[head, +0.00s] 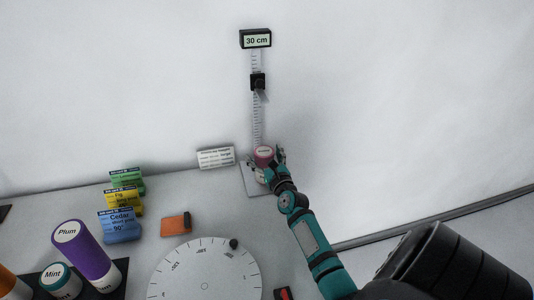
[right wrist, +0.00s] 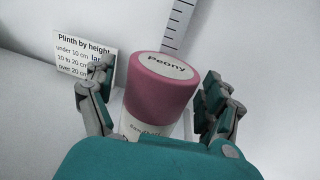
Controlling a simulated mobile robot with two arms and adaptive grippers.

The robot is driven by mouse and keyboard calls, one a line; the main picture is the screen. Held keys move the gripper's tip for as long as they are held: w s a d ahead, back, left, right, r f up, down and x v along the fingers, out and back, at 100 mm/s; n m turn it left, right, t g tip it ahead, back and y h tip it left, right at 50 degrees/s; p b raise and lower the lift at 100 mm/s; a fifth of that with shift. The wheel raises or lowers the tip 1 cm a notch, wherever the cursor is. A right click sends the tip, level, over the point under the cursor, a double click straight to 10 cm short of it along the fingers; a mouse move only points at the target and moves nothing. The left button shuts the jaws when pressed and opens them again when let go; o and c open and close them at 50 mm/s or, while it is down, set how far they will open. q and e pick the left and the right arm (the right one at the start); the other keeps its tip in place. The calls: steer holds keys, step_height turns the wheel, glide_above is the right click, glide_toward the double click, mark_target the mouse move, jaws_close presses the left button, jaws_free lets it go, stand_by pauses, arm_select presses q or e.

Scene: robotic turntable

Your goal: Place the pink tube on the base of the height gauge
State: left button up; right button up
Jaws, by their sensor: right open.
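The pink tube (head: 263,154), with a "Peony" label on its top, stands at the foot of the height gauge (head: 256,105). In the right wrist view the pink tube (right wrist: 162,85) is upright between the fingers. My right gripper (head: 267,166) is open around it, and a gap shows between the tube and the fingers in the right wrist view (right wrist: 160,105). The gauge's pale base (head: 252,187) is partly hidden by the gripper and the tube. The gauge display reads 30 cm. The tube's bottom is hidden. My left gripper is not in view.
A "Plinth by height" card (head: 215,157) stands left of the gauge. A white dial turntable (head: 205,270) lies in front. Green, yellow and blue labelled blocks (head: 121,227), an orange item (head: 175,225) and a purple Plum tube (head: 88,252) are at left. A teal Mint tube stands near Plum.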

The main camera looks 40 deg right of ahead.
steer(key=shift+s+a, duration=0.2)
steer(key=shift+s, duration=0.1)
steer(key=b+v, duration=0.1)
steer(key=v, duration=1)
steer(key=shift+s, duration=0.2)
steer(key=shift+d, duration=0.1)
